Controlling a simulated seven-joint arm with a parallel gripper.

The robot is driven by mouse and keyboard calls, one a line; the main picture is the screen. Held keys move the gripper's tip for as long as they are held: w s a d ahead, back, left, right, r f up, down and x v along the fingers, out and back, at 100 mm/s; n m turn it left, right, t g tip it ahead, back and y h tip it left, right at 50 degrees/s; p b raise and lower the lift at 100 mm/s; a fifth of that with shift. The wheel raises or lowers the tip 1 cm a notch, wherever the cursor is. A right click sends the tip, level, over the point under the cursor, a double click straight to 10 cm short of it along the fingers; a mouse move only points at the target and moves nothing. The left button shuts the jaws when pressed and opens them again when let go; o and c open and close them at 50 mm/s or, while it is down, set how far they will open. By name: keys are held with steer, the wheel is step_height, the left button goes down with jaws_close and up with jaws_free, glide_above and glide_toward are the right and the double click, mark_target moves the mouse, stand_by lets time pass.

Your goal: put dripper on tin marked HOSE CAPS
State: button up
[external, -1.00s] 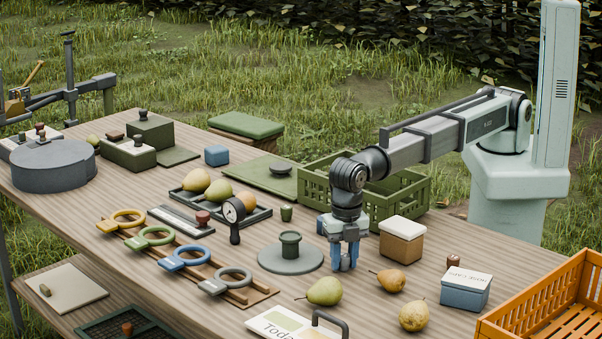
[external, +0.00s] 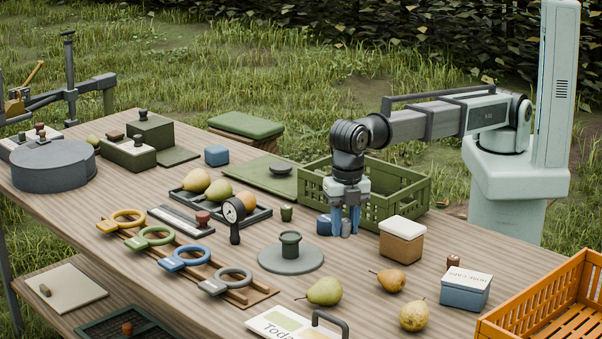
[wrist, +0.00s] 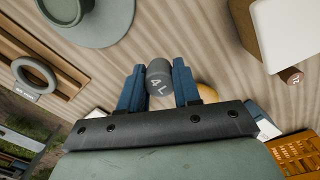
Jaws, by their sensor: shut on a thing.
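My gripper (external: 346,230) is shut on a small grey cylindrical dripper (wrist: 159,78), whose end reads "4 L" in the wrist view. The dripper also shows between the blue fingers in the external view (external: 346,229), held above the table. The tin marked HOSE CAPS (external: 465,293) is a blue-grey box with a pale lettered lid, at the right of the table. It stands apart from my gripper, to the right and nearer the camera. Its lid looks bare.
A brown box with white lid (external: 401,246) stands between my gripper and the tin. A small brown cylinder (external: 453,262) stands behind the tin. Several pears lie in front, an orange crate (external: 560,300) is at right, a green crate (external: 400,192) behind. A round grey-green stand (external: 290,260) is at left.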

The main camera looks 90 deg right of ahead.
steer(key=shift+r, duration=0.6)
steer(key=shift+s+a, duration=0.1)
steer(key=shift+s, duration=0.05)
steer(key=s+a+r+n, duration=0.3)
steer(key=s+a, duration=0.8)
steer(key=s, duration=0.2)
step_height(320, 180, up, 4)
steer(key=m, duration=0.2)
glide_above(468, 277)
steer(key=shift+f, duration=5)
steer(key=shift+f, duration=0.1)
steer(key=o, duration=1)
